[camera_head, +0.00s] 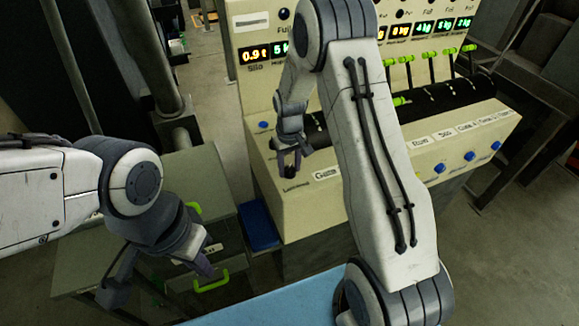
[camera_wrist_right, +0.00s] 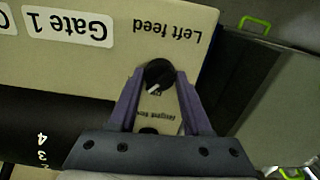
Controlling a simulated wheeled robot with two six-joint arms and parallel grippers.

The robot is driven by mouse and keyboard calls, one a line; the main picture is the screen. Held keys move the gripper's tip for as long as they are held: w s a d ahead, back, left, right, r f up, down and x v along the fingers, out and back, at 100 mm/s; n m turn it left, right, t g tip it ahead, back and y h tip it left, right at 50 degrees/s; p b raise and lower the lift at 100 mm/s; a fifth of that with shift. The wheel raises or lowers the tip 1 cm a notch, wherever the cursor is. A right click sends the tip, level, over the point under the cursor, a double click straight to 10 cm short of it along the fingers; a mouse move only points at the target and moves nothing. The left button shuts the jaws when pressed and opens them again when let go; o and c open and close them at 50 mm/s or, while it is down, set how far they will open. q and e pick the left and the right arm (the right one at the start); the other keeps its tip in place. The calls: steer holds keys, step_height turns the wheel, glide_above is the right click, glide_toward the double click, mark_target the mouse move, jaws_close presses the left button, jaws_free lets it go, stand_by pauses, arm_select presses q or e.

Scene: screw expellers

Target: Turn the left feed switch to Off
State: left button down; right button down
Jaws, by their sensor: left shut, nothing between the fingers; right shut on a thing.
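The left feed switch is a round black knob (camera_wrist_right: 158,72) with a white pointer mark, on the cream console front. Its "Left feed" label (camera_wrist_right: 168,30) appears upside down in the wrist view. My right gripper (camera_wrist_right: 160,82) is shut on the knob, one purple finger on each side. The white mark points to the lower left in that view; the small lettering beside it is not legible. In the head view my right gripper (camera_head: 289,170) reaches down to the console's left end. My left gripper (camera_head: 206,266) is shut and empty, low at the left, away from the console.
The cream console (camera_head: 330,205) carries labelled gates and several blue buttons (camera_head: 470,156). Lit displays and green-tipped levers (camera_head: 432,57) stand behind. A grey cabinet with green handles (camera_head: 211,283) and a blue bin (camera_head: 258,226) are beside it. My right arm covers the console's middle.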

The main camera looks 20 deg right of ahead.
mark_target(289, 167)
steer(key=n, duration=0.4)
steer(key=shift+n, duration=2)
steer(key=shift+r, duration=0.1)
steer(key=shift+c, duration=1.7)
jaws_free()
step_height(289, 167, up, 10)
steer(key=b, duration=0.2)
steer(key=shift+r, duration=0.2)
